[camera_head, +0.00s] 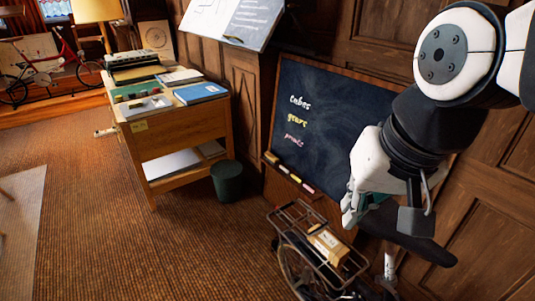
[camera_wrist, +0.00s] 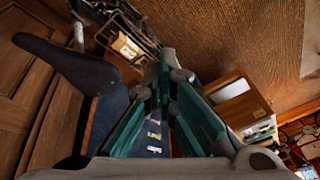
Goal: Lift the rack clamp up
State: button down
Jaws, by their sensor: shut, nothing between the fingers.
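The bicycle's rear rack (camera_head: 288,222) is a dark wire frame at the bottom of the head view, with a tan parcel (camera_head: 327,243) on it. Thin bars cross by the parcel; I cannot tell which of them form the rack clamp. My gripper (camera_head: 350,216) is shut and empty, above and to the right of the rack in the picture, apart from it. In the wrist view my gripper (camera_wrist: 165,58) has its teal-padded fingers meeting at the tips. The rack (camera_wrist: 118,16) and parcel (camera_wrist: 127,46) lie beyond the tips, up and to the left, partly cut off.
The dark saddle (camera_head: 415,243) is right of the rack, below my gripper. A chalkboard (camera_head: 325,125) leans on the panelled wall behind. A dark bin (camera_head: 228,182) and a wooden desk (camera_head: 180,133) stand to the left. The carpet (camera_head: 105,235) left of the rack is clear.

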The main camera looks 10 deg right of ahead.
jog(key=w+d+f+m+g+b, duration=0.1)
jog(key=w+d+f+m+b, duration=0.4)
jog(key=w+f+m, duration=0.4)
jog(key=w+d+f+m+g+b, duration=0.1)
jog(key=w+d+f+m+b, duration=0.4)
jog(key=w+f+m, duration=0.4)
jog(key=w+d+f+m+g+b, duration=0.1)
jog(key=w+d+f+m+b, duration=0.4)
jog(key=w+f+m, duration=0.5)
notch_tip(320, 180, down, 8)
jog(key=b, duration=0.2)
jog(key=shift+r+b, duration=0.25)
jog(key=shift+b, duration=0.05)
jog(key=f+b, duration=0.1)
jog(key=f, duration=0.2)
jog(key=f+b, duration=0.1)
jog(key=f, duration=0.2)
jog(key=f+b, duration=0.2)
jog(key=f, duration=0.2)
jog(key=shift+w, duration=0.25)
jog(key=shift+r, duration=0.2)
jog(key=shift+w+a+r+g+h+p, duration=0.1)
jog(key=shift+w+r+g+h+p, duration=0.15)
jog(key=shift+p, duration=0.3)
jog(key=shift+r+g+h+p, duration=0.1)
jog(key=shift+r+g+p, duration=0.05)
jog(key=shift+r+p, duration=0.3)
